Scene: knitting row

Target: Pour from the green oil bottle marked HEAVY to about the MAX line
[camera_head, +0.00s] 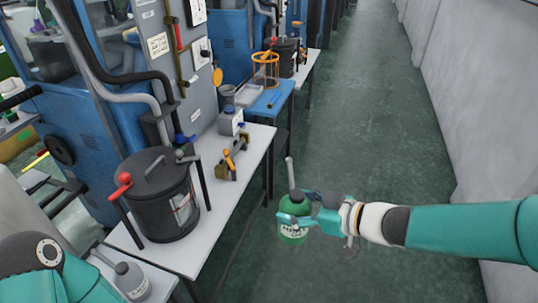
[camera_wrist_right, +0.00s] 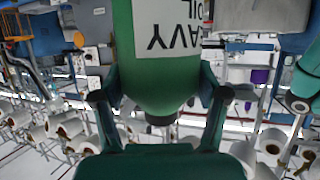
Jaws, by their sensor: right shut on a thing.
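The green oil bottle (camera_head: 292,234) is in the right half of the head view, upright with its thin grey spout pointing up, above the aisle floor. My right gripper (camera_head: 297,212) is shut around it from the right. In the right wrist view the bottle (camera_wrist_right: 158,75) sits between the fingers of the gripper (camera_wrist_right: 160,97), and its white label reads HEAVY OIL upside down. In the head view only part of my left arm shows at lower left; its gripper is not seen. No MAX line can be made out.
A long white bench (camera_head: 247,158) holds a black lidded pot (camera_head: 160,205) with a red handle, a small box-shaped container (camera_head: 231,124) and a brass-and-orange tool (camera_head: 230,160). A grey spouted bottle (camera_head: 131,281) stands at lower left. The aisle floor (camera_head: 365,125) is clear beside a grey wall.

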